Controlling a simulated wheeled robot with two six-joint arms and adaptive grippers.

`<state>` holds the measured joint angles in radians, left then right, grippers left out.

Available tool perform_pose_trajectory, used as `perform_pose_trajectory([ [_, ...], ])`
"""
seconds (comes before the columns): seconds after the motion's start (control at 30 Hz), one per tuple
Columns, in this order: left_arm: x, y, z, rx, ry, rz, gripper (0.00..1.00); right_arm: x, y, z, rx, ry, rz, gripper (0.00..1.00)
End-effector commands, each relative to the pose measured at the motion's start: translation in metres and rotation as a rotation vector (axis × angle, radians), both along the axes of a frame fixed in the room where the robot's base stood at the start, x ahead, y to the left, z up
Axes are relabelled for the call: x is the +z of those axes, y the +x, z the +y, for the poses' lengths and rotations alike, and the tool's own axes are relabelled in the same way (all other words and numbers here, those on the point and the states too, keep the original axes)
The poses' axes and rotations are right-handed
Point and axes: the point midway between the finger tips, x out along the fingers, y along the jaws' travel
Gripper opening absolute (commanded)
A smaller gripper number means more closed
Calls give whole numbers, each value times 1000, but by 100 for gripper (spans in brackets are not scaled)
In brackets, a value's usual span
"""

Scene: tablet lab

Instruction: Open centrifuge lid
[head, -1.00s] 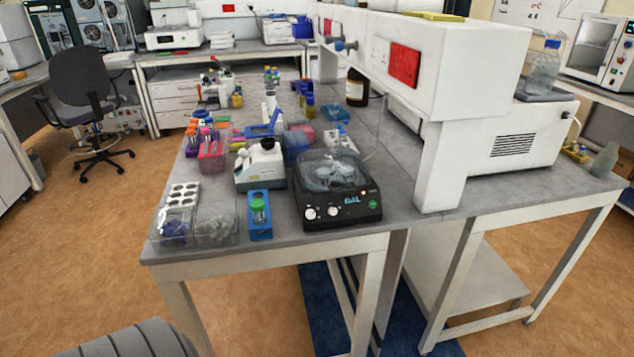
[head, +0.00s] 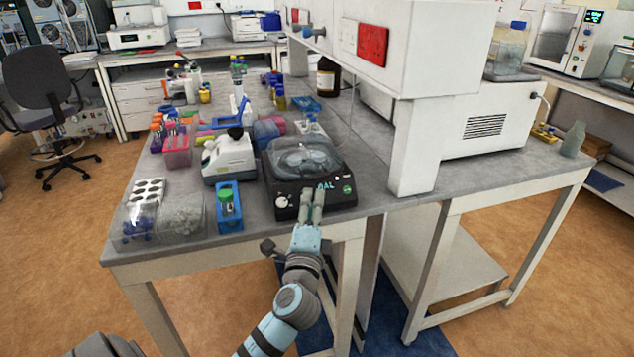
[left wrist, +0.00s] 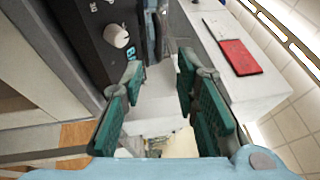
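The black centrifuge (head: 340,198) stands at the front edge of the bench, with knobs and lettering on its front panel. Its clear lid (head: 300,156) is down over the rotor. In the left wrist view the black front of the centrifuge (left wrist: 88,42) and one pale knob fill the upper left. My left gripper (head: 312,196) is in front of the panel, its fingers pointing up at it and covering part of it. In the left wrist view my left gripper (left wrist: 160,76) has its two green-padded fingers apart with nothing between them. My right gripper is not in view.
Left of the centrifuge are a white instrument (head: 229,157), a blue tube rack (head: 229,210) and clear boxes (head: 182,214). A white shelf pillar (head: 412,150) rises close on its right. Open floor lies in front of the bench.

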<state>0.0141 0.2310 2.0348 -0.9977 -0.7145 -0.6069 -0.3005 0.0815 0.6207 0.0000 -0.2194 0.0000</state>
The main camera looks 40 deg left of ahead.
Motion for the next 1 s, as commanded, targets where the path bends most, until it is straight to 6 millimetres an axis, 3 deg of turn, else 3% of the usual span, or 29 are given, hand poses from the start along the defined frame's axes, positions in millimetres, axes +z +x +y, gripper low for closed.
perform_pose_trajectory([
  [0.1, 6, 30, 19, 0, 0, -2, 28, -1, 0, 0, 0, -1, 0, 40],
  [0.33, 11, 64, 40, -1, -2, 0, 28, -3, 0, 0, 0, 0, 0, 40],
  [0.7, 12, 71, 44, -3, -4, 0, 28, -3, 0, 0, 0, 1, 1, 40],
  [0.87, 12, 71, 44, -3, -4, 0, 2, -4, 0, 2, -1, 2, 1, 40],
  [1.0, 12, 71, 44, -3, -5, 1, 0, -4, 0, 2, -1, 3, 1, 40],
])
